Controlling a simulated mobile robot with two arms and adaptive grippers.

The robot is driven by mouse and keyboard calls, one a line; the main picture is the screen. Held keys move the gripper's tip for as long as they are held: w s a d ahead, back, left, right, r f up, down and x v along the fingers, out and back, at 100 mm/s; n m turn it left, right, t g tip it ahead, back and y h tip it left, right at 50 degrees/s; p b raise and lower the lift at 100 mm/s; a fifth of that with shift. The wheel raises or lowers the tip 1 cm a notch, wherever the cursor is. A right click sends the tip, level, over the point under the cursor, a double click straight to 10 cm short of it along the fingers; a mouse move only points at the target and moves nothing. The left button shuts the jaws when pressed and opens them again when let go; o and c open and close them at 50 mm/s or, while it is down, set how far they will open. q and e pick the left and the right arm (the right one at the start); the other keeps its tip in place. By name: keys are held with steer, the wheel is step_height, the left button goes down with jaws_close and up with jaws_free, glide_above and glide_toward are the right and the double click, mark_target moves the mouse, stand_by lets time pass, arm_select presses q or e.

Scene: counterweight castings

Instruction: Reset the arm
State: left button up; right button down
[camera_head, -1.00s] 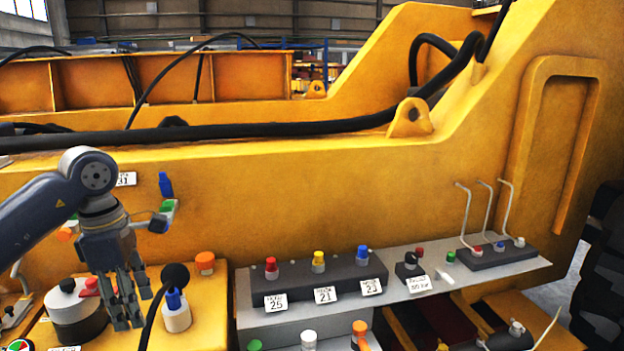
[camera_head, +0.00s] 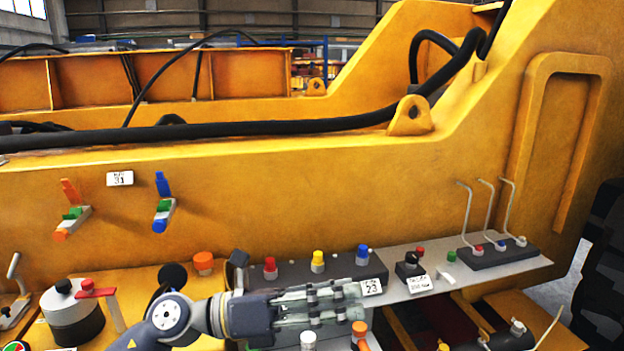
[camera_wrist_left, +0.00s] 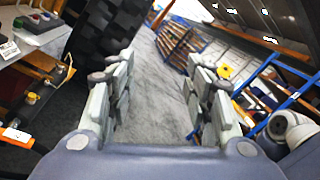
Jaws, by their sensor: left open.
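My left gripper (camera_head: 335,304) reaches in from the lower left of the head view and points right, in front of the grey shelf. It is open, and nothing shows between its fingers. In the left wrist view its two fingers (camera_wrist_left: 160,100) stand wide apart with grey floor beyond them. The gripper covers parts of the black block with the red, yellow and blue knobs and some of its labels. My right gripper is not in the head view.
A black block (camera_head: 290,272) with coloured knobs stands on the grey shelf (camera_head: 415,285). Another block (camera_head: 490,257) with bent levers is at right. Small valves hang on the yellow casting (camera_head: 300,190). A blue rack (camera_wrist_left: 265,90) shows in the left wrist view.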

arm_select(q)
steer(key=w+a+r+n+t+y, duration=0.1)
steer(key=w+a+n+t+y, duration=0.45)
steer(key=n+t, duration=1.3)
steer(key=w+a+f+n+y, duration=0.2)
steer(key=a+f+n+y, duration=0.55)
steer(key=a+n, duration=0.4)
steer(key=s+a+f+n+g+y, duration=0.3)
steer(key=f+n, duration=0.2)
steer(key=f, duration=0.3)
steer(key=s+a+f+n+g+y, duration=0.2)
steer(key=s+f+n+g+y, duration=0.15)
steer(key=f, duration=0.45)
steer(key=s+a+f+n+g, duration=0.1)
steer(key=s+f+n+g, duration=0.3)
steer(key=s+f, duration=0.55)
steer(key=s+a+f+n+g, duration=0.15)
steer(key=s+f+g, duration=0.5)
steer(key=s, duration=0.65)
step_height(320, 180, down, 24)
steer(key=s+g, duration=0.1)
steer(key=s, duration=0.1)
steer(key=s+a+f+g, duration=0.1)
steer(key=s+a+f, duration=0.1)
steer(key=s+f, duration=1.4)
steer(key=shift+s+a+f+h, duration=0.3)
steer(key=shift+a+h, duration=0.05)
steer(key=shift+a, duration=0.05)
